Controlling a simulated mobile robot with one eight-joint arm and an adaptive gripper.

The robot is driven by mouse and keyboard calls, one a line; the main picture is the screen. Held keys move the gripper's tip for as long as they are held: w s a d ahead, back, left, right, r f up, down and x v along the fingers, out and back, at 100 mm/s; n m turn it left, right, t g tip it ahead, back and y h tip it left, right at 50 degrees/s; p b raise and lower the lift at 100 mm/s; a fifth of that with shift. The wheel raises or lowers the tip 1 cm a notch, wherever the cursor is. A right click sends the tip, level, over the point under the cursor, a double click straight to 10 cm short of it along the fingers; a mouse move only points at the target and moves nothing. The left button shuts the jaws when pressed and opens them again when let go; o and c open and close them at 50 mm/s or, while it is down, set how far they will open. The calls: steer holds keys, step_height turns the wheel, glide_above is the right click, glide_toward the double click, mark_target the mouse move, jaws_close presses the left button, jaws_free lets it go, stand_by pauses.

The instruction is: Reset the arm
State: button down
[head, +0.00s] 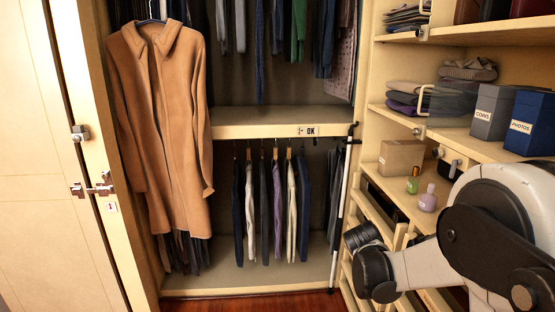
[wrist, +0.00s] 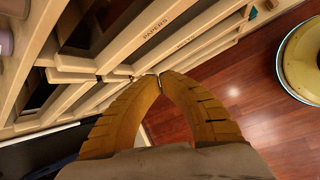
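My gripper (wrist: 159,77) shows in the wrist view as two curved, ridged, yellow-brown fingers. Their tips meet at the middle of the picture, with nothing seen between them. The fingertips appear in front of the pale wooden drawer fronts (wrist: 150,50); I cannot tell the exact distance. In the head view my white and black arm (head: 470,230) is folded at the lower right, in front of the shelving. The gripper's fingers cannot be made out there.
Right shelves (head: 470,148) hold grey and blue boxes, folded clothes, a cardboard box (head: 401,158) and small bottles (head: 427,199). A tan coat (head: 165,120) hangs at left; trousers (head: 270,205) hang below the middle shelf (head: 260,122).

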steer(key=s+a+r+m+t+y, duration=0.25)
steer(key=s+a+r+m, duration=0.35)
steer(key=s+r, duration=0.35)
steer(key=s+a+r+m+t+y, duration=0.1)
steer(key=s+a+m+y, duration=0.1)
steer(key=s+a+m, duration=0.2)
steer(key=s+a+r+m+t+y, duration=0.1)
steer(key=s+a+m, duration=0.3)
steer(key=s, duration=0.5)
steer(key=shift+r+y, duration=0.5)
steer(key=shift+y, duration=0.05)
